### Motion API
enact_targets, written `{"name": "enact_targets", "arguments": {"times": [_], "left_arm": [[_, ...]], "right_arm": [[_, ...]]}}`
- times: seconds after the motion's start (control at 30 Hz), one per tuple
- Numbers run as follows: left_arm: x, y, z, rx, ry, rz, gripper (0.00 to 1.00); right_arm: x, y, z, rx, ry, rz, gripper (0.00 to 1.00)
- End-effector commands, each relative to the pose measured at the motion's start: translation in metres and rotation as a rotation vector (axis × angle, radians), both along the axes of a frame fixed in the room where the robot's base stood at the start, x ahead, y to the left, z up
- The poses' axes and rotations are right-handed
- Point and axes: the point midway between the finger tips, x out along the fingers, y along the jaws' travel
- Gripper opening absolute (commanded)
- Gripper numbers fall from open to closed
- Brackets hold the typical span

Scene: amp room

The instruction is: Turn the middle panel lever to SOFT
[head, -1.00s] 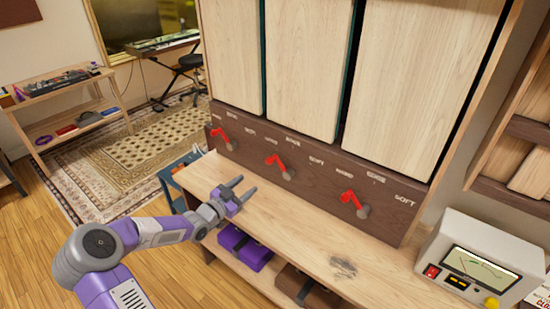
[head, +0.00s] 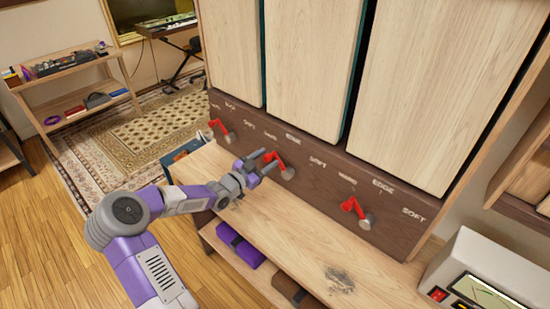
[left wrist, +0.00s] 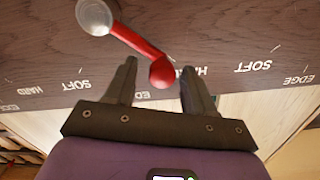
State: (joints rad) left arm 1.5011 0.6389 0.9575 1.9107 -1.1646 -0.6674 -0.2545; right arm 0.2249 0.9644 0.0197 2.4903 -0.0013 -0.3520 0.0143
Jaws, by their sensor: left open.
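The middle lever (head: 274,158) is red on a round metal pivot, on the dark wood strip below the middle pale panel (head: 310,55). Its handle points up and left from the pivot, toward the HARD side; the SOFT label (head: 317,162) is to its right. My left gripper (head: 266,161) is open at this lever. In the left wrist view, which is upside down, the lever's red knob (left wrist: 162,73) shows between the spread fingertips (left wrist: 158,75); I cannot tell whether they touch it. My right gripper is not in view.
Similar red levers sit at left (head: 219,129) and right (head: 354,208) on the strip. A wooden ledge (head: 290,225) runs below, with a purple case (head: 240,247) on the shelf under it. A white meter box (head: 470,272) stands at the right.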

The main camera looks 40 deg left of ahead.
Motion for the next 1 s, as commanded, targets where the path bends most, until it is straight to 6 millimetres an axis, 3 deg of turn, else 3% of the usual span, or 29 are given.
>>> {"name": "enact_targets", "arguments": {"times": [0.23,0.57,1.0], "left_arm": [[-0.0006,0.0014,0.0001,0.000,0.000,0.003,0.51],[0.0000,0.0005,0.0002,-0.001,0.000,0.001,0.00],[-0.0035,0.0024,0.0025,0.028,-0.003,0.008,0.00]], "right_arm": [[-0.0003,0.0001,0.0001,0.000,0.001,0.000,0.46],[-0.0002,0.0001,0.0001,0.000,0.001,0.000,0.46],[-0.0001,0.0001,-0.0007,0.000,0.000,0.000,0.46]]}}
